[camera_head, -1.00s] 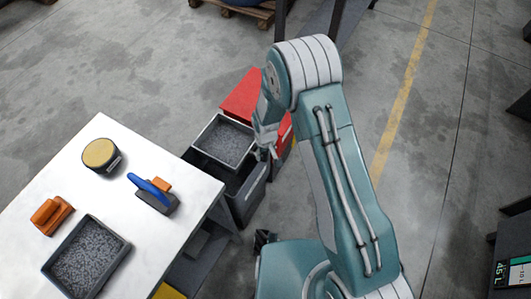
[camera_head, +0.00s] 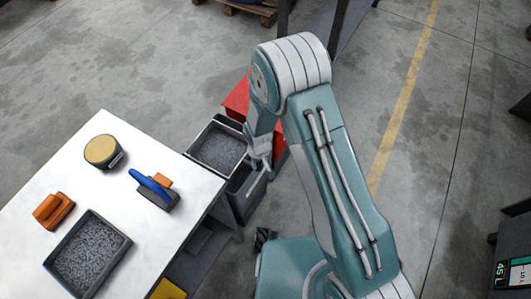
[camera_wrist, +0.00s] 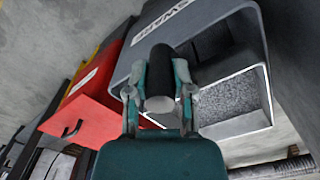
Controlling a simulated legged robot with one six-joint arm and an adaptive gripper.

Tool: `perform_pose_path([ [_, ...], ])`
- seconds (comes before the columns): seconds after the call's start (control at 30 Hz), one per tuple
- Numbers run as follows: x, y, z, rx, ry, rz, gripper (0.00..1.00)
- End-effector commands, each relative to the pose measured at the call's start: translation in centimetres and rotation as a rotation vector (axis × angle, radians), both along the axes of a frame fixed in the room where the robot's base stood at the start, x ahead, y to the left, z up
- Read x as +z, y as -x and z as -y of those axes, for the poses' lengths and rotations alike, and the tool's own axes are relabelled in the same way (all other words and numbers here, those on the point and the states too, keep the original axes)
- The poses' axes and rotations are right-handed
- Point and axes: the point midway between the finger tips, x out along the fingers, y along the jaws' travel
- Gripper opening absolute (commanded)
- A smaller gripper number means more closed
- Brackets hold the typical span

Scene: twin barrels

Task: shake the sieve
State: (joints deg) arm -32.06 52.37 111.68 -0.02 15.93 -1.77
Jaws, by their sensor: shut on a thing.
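The sieve (camera_head: 200,162), a rectangular box with a pale rim and grey granules in it, is over a dark grey bin (camera_head: 246,206) beside the table. My gripper (camera_head: 259,156) is at its right side. In the wrist view, my gripper (camera_wrist: 161,82) is shut on a dark, round handle, with one finger on each side. The sieve (camera_wrist: 236,125) shows to the right with granules in it. The grey bin (camera_wrist: 215,16), with a white label, is around and behind it. Whether the sieve touches the bin rim is hidden.
A white table (camera_head: 105,180) at left holds a tray of granules (camera_head: 125,242), a blue-handled tool (camera_head: 152,187), an orange block (camera_head: 54,209) and a round yellow-topped tin (camera_head: 101,151). A red box (camera_wrist: 95,90) stands beside the bin.

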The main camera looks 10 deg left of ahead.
Motion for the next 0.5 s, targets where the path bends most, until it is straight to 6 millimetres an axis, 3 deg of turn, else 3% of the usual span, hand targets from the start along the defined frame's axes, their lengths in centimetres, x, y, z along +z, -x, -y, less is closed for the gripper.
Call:
perform_pose_path([
  [0.1,-0.1,1.19,-0.41,0.001,0.002,-0.002,0.0],
  [0.37,-0.11,1.47,-0.43,0.0,0.003,-0.005,0.0],
  [0.4,-0.11,1.49,-0.43,0.001,0.004,-0.006,0.4],
  [0.47,-0.09,1.48,-0.43,0.0,0.004,-0.006,0.65],
  [0.5,-0.09,1.44,-0.43,0.0,0.003,-0.005,0.65],
])
